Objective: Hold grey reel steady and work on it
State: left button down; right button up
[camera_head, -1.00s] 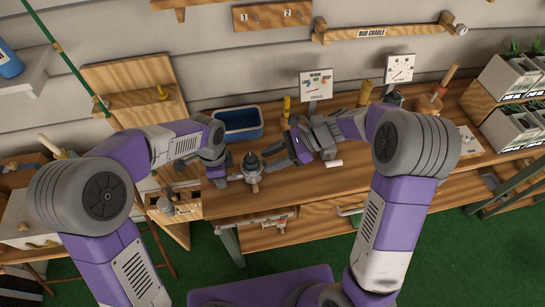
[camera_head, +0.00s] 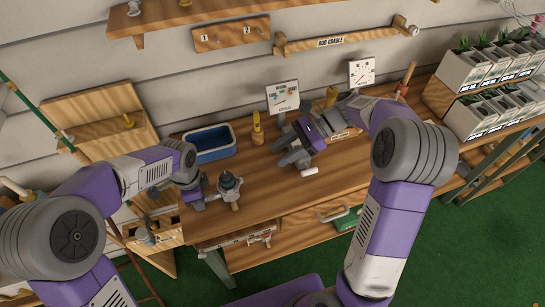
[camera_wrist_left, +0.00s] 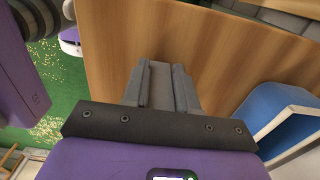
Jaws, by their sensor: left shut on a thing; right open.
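The grey reel (camera_head: 230,184), dark and upright with a light knob low at its front, stands at the left front of the wooden workbench (camera_head: 262,200). My left gripper (camera_head: 205,195) is at its left side, shut on it low down.
A blue tray (camera_head: 208,155) is behind the reel. A yellow-handled tool (camera_head: 257,130), a dial card (camera_head: 283,98) and another card (camera_head: 362,71) stand along the back. Planter boxes (camera_head: 480,70) fill the right end. Bare bench lies between the grippers.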

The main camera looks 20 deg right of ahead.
aim_at(241, 179)
jog(key=shift+d, duration=0.1)
jog(key=shift+y, duration=0.7)
jog(key=x, duration=0.4)
jog(key=f+x, duration=0.1)
jog(key=x, duration=0.7)
jog(key=shift+d+f, duration=0.3)
jog(key=shift+d, duration=0.05)
grip_shut()
